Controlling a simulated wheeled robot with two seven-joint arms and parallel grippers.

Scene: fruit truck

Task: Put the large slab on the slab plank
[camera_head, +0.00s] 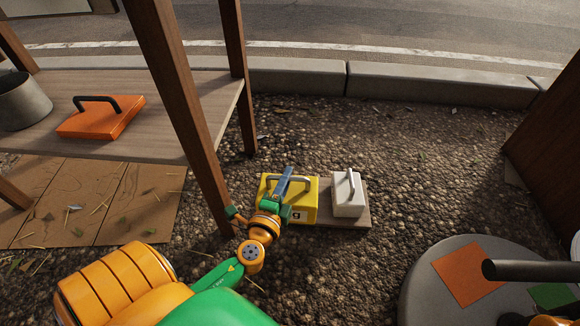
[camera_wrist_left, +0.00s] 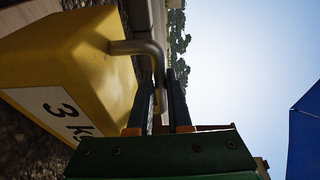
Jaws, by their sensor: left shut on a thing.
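The large slab appears to be the yellow block (camera_head: 311,192) with a grey bar handle and a white label; it also shows in the left wrist view (camera_wrist_left: 75,60), where the label reads 3 and part of kg. My left gripper (camera_head: 285,185) is shut on its handle, with the fingers (camera_wrist_left: 162,100) around the bar. The slab plank (camera_head: 358,218) is a wooden board on the gravel. The yellow slab is at the plank's left part, beside a white slab (camera_head: 347,200) on its right. Whether the yellow slab touches the plank is hidden.
An orange slab (camera_head: 100,118) and a metal pot (camera_head: 22,100) stand on a wooden table (camera_head: 170,90) at left, its leg (camera_head: 185,100) close to my left arm. A round grey top (camera_head: 425,285) with coloured squares is at lower right. Gravel is open beyond the plank.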

